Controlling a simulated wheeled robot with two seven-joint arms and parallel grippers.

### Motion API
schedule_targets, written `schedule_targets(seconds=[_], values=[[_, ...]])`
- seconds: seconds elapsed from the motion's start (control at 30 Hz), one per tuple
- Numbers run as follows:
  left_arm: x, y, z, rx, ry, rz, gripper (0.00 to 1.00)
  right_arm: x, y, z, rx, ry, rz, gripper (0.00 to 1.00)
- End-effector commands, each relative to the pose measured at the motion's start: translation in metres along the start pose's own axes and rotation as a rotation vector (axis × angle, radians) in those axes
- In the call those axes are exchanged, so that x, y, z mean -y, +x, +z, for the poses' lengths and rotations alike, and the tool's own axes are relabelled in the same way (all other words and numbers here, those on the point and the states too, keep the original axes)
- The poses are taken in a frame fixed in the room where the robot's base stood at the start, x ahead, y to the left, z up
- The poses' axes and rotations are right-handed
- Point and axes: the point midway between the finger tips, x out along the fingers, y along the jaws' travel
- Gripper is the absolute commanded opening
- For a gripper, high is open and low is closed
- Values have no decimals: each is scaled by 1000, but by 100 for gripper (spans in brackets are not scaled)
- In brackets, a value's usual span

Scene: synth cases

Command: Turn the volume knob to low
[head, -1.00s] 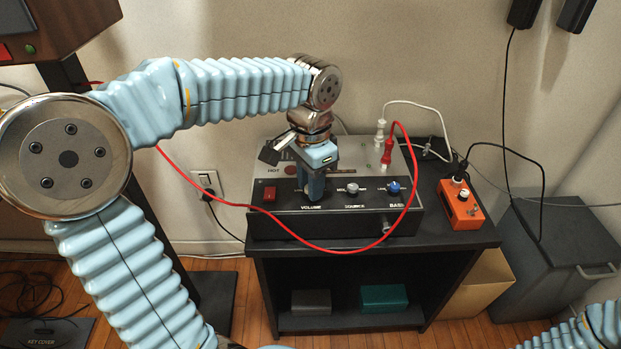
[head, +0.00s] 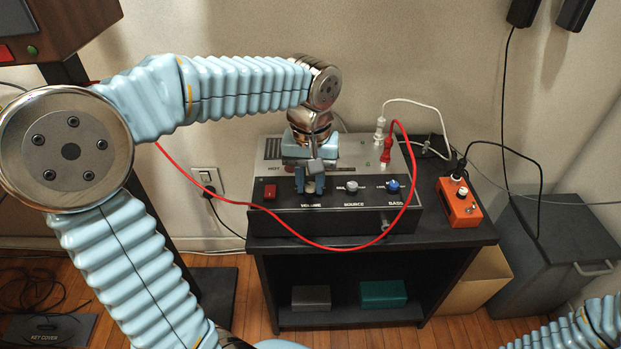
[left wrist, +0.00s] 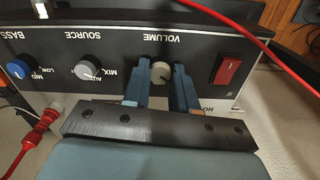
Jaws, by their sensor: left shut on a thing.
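The amplifier's front panel (head: 330,196) carries the volume knob, the source knob (head: 352,187) and the blue bass knob (head: 393,186). My left gripper (head: 310,187) reaches down over the panel from behind, at the VOLUME label. In the left wrist view its two blue fingers are shut on the pale volume knob (left wrist: 160,72), one on each side. The knob's pointer and scale marks are too small or covered to read. My right gripper is out of view; only part of my right arm shows at the lower right.
A red switch (head: 269,192) sits left of the volume knob. A red cable (head: 300,243) loops in front of the amplifier to a red plug (head: 386,152). An orange box (head: 460,205) stands on the dark cabinet (head: 455,238) at right.

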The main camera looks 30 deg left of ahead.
Motion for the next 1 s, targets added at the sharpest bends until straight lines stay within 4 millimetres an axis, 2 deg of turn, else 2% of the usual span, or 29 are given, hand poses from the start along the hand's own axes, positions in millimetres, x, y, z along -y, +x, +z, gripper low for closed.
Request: schedule_targets(seconds=[0.33, 0.87, 0.9, 1.0], values=[[0, -1, -1, -3, -127, 1, 0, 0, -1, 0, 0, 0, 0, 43], [0, -1, -1, -3, -148, 1, 0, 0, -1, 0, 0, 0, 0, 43], [0, -1, -1, -3, -148, 2, 33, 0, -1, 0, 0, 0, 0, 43], [0, -1, 0, -2, -147, 1, 48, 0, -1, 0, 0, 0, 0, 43]])
